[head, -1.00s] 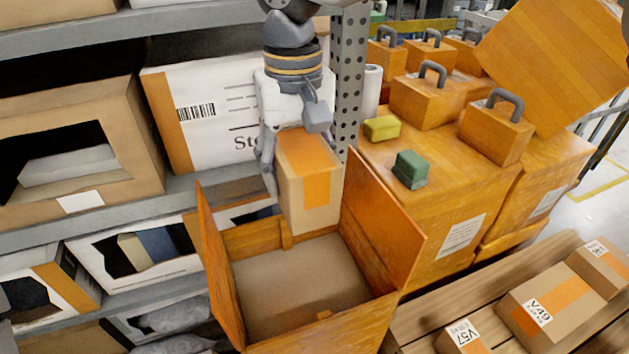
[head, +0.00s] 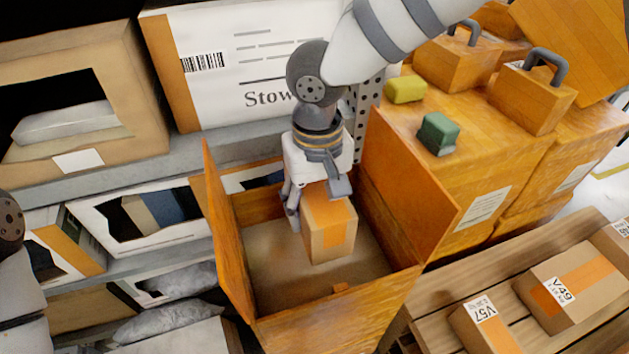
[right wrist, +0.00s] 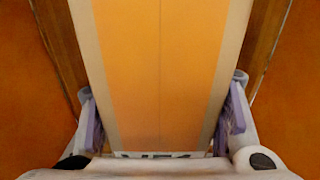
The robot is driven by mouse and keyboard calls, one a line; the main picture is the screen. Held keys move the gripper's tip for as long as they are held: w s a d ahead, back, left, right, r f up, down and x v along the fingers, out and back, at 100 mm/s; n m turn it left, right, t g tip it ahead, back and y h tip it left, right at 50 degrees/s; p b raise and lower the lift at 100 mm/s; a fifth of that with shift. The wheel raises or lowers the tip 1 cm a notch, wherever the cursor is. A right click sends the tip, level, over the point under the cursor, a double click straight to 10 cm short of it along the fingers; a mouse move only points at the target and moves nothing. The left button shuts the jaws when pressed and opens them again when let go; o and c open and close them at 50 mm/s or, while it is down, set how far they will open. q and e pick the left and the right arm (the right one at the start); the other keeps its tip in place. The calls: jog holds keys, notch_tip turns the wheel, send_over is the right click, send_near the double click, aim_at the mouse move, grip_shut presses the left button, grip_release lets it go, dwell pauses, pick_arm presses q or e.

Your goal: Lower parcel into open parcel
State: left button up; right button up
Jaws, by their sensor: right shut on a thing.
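My right gripper (head: 318,200) is shut on a small brown parcel (head: 330,228) with an orange tape strip. The parcel hangs upright inside the mouth of the open parcel (head: 262,245), an orange-brown box with its side flaps standing up. In the right wrist view the held parcel (right wrist: 160,70) fills the middle between the two fingers (right wrist: 160,125), with orange walls on both sides. Whether the parcel touches the box floor cannot be told. Part of my left arm shows at the left edge of the head view; its gripper is out of frame.
Shelves with white cartons (head: 235,75) stand behind and left. Tall orange boxes with a green block (head: 438,133) and a yellow block (head: 405,89) on top stand close on the right. A wooden slatted surface (head: 430,297) with labelled parcels (head: 565,285) lies at lower right.

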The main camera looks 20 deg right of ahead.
pick_arm(q)
jog(key=s+f+g+b, duration=0.1)
jog(key=s+f+b, duration=0.1)
jog(key=shift+s+f, duration=0.25)
jog(key=shift+f, duration=0.1)
pick_arm(e)
notch_tip(320, 180, down, 10)
jog(key=shift+f, duration=0.1)
jog(key=o, duration=1.6)
jog(key=shift+o, duration=0.2)
